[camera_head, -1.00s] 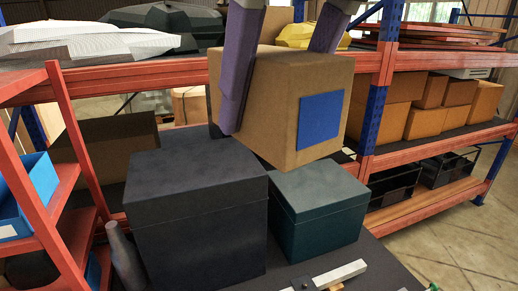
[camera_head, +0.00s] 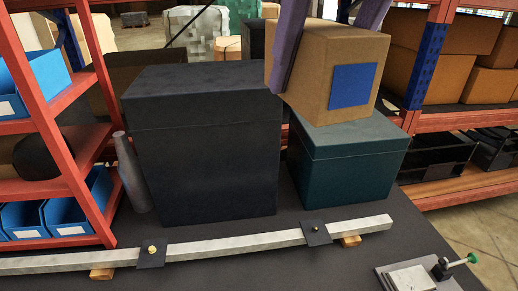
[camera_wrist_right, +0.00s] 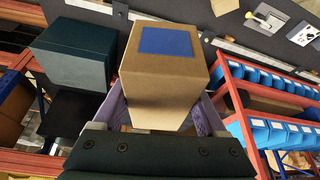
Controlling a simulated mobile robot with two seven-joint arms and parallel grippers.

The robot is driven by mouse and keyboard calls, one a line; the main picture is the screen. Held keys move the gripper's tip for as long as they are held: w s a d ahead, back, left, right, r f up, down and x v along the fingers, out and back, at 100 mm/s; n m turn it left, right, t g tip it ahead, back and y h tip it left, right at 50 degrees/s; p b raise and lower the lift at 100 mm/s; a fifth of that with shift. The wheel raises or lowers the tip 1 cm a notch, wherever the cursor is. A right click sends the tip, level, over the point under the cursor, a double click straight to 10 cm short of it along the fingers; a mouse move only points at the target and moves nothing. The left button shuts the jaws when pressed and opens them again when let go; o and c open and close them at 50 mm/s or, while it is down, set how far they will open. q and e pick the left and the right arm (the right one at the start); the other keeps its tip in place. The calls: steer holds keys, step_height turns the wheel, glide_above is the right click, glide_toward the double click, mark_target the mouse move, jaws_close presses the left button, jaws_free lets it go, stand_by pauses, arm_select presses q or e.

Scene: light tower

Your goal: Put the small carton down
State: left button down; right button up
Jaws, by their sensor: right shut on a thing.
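The small carton (camera_head: 318,80) is brown cardboard with a blue square on one face. It is tilted in the head view. My right gripper (camera_head: 325,50), with purple fingers, is shut on it from both sides. The wrist view also shows the carton (camera_wrist_right: 160,85) between the fingers. In the head view the carton's lower edge overlaps the top of a teal lidded box (camera_head: 347,170); I cannot tell whether they touch. A larger dark box (camera_head: 205,150) stands left of the teal box. My left gripper is not in view.
Both boxes stand on a dark table (camera_head: 330,265). A pale metal bar (camera_head: 230,243) runs across its front. A grey bottle-like object (camera_head: 132,175) stands left of the dark box. Red shelving with blue bins (camera_head: 30,85) is at left. A clamp fixture (camera_head: 425,273) sits front right.

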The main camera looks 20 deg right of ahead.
steer(key=d+f+b, duration=0.2)
steer(key=f+b, duration=0.9)
steer(key=f, duration=0.8)
steer(key=w+d+f+m+b, duration=0.1)
steer(key=d+f+b, duration=0.2)
steer(key=f+b, duration=0.8)
steer(key=w+d+f+m+b, duration=0.1)
steer(key=f+b, duration=1.1)
steer(key=f, duration=1.5)
steer(key=shift+w+d+f+h, duration=0.2)
steer(key=shift+d+h, duration=0.2)
steer(key=shift+d, duration=0.25)
steer(key=shift+f+b, duration=0.7)
steer(key=shift+f, duration=1.85)
steer(key=shift+f, duration=0.15)
steer(key=o, duration=1.4)
